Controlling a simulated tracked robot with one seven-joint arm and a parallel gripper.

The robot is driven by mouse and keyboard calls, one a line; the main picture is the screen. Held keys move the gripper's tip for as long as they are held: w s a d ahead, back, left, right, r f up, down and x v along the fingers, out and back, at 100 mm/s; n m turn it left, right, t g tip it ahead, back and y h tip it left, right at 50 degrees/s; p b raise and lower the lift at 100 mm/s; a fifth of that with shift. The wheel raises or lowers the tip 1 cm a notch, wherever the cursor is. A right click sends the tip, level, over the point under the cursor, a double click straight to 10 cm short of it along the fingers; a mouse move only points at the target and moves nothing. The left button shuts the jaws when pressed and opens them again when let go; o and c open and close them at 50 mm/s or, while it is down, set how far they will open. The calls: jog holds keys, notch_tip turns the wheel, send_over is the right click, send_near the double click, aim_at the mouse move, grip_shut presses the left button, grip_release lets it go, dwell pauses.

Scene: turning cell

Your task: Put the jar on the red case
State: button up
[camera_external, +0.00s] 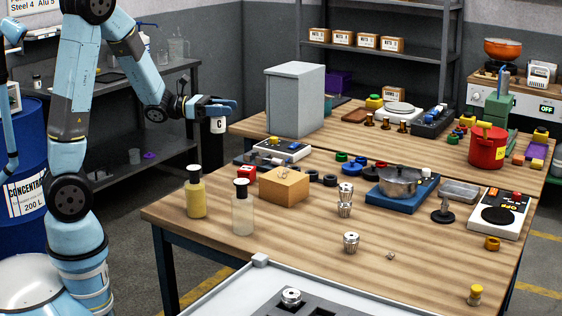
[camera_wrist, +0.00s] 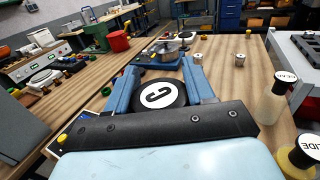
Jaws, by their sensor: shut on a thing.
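In the wrist view, the jar's dark round lid (camera_wrist: 158,94) with a white C disc sits between the two blue fingers (camera_wrist: 160,88).
A tall grey cabinet (camera_external: 295,100) stands right of my gripper. A yellow bottle (camera_external: 196,197) and a clear bottle (camera_external: 243,212) stand at the front left, near a cardboard box (camera_external: 284,188). A pot (camera_external: 397,182) sits on a blue scale. Front middle wood is mostly free.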

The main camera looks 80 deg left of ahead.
jog(key=s+d+r+m+h, duration=0.1)
jog(key=s+d+r, duration=0.1)
jog(key=s+r, duration=0.3)
send_over(253, 169)
notch_tip(253, 169, down, 15)
jog(key=shift+w+a+f+g, duration=0.1)
jog(key=shift+f+g, duration=0.2)
jog(key=shift+f, duration=1.3)
jog(key=o, duration=1.1)
jog(key=shift+f, duration=0.1)
